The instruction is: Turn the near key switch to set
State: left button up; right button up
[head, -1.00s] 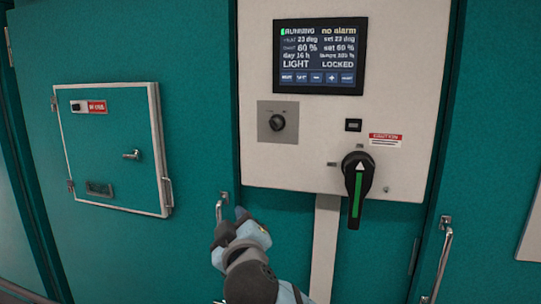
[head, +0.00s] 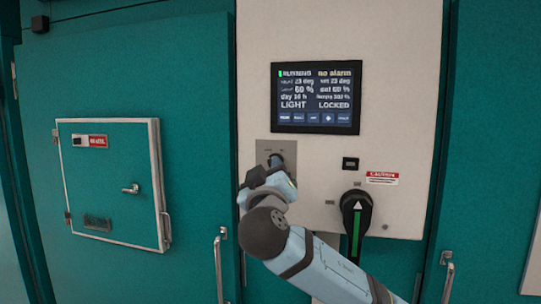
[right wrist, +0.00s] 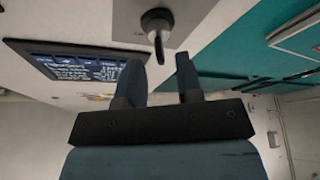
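The key switch sits on a grey square plate (head: 264,147) on the white control panel, left of and below the display. In the head view my right gripper (head: 275,164) is in front of it and hides most of it. In the right wrist view the black key switch (right wrist: 157,20) shows with its key (right wrist: 158,48) sticking out toward my right gripper (right wrist: 160,64). The two fingers are apart, with the key lined up between their tips and nothing visibly held. Contact cannot be told. The display (head: 315,97) reads RUNNING, no alarm, LIGHT, LOCKED. My left gripper is out of view.
A closed teal hatch (head: 112,190) is at the left. Door handles (head: 219,262) flank the panel below.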

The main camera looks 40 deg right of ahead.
aim_at(270, 160)
jog(key=x, duration=0.2)
jog(key=shift+w+d+r+p, duration=0.1)
jog(key=shift+w+r+p, duration=0.05)
jog(key=shift+w+p, duration=0.15)
jog(key=shift+w+d+r, duration=0.1)
jog(key=shift+w+d, duration=0.25)
